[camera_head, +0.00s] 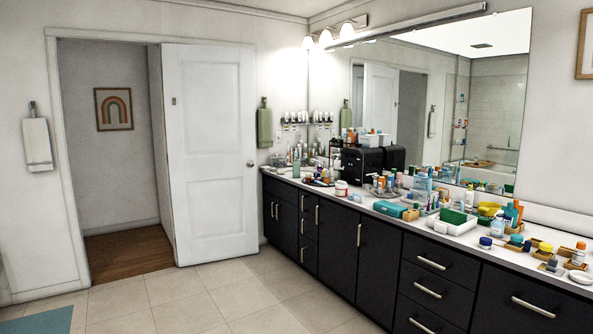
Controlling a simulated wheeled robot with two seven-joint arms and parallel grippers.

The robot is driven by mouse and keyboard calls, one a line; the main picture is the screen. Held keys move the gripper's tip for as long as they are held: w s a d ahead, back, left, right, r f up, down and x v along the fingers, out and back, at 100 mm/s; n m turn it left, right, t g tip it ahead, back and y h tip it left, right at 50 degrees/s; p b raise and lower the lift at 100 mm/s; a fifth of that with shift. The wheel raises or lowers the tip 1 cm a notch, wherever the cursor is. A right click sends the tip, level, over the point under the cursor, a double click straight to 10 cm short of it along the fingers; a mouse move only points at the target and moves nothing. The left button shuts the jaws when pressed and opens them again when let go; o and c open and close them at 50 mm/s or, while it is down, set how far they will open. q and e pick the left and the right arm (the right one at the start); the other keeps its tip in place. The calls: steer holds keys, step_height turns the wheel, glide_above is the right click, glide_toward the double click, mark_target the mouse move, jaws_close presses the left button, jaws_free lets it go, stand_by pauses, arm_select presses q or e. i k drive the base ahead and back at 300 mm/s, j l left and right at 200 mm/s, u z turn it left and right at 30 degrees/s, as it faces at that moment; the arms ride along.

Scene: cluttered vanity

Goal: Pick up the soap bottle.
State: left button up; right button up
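Many bottles stand on the long vanity counter (463,243), and I cannot tell for sure which is the soap bottle. A pale green bottle (296,169) stands upright near the counter's far left end, among other bottles. A light blue and white bottle (497,224) stands upright toward the right, beside a white tray. A white bottle (469,196) stands farther back near the mirror. Neither of my grippers is in view.
Dark cabinets (340,240) with metal handles run under the counter. A black box-shaped organizer (361,161), a teal box (390,208) and a white tray with a green item (453,216) crowd the counter. The tiled floor (215,297) before the cabinets is clear. A white door (210,150) stands beside an open doorway.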

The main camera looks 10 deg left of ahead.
mark_target(295, 169)
steer(key=i+u, duration=0.25)
steer(key=i, duration=2.9)
steer(key=i+z, duration=0.15)
steer(key=i, duration=0.7)
steer(key=i+j, duration=0.2)
steer(key=i, duration=0.6)
